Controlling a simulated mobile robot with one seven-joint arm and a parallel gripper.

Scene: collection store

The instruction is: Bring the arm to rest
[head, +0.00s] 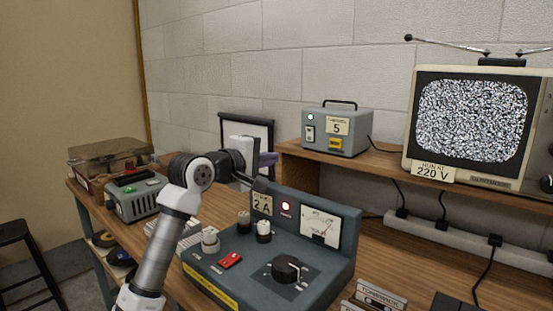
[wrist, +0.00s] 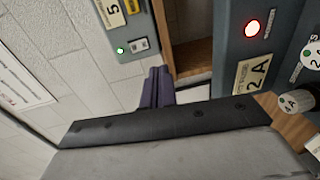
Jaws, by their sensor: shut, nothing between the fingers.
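My arm rises from the bottom left of the head view and bends over the left part of the grey control panel (head: 325,271). My gripper (head: 272,158) points away, towards the back wall, and is held in the air. Its purplish fingers also show in the wrist view (wrist: 157,73), side by side and shut with nothing between them. The dark edge of the hand crosses the lower wrist view. The panel has a lit red lamp, a "2 A" label, a meter, a black knob and a red switch. My arm hides part of its left side.
A grey box marked 5 (head: 352,133) with a green lamp stands on a wooden shelf (head: 380,163), beside a television (head: 470,117) showing static. A framed picture (head: 262,130) stands behind my gripper. A green-grey device (head: 133,205) and a covered turntable (head: 120,155) stand left.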

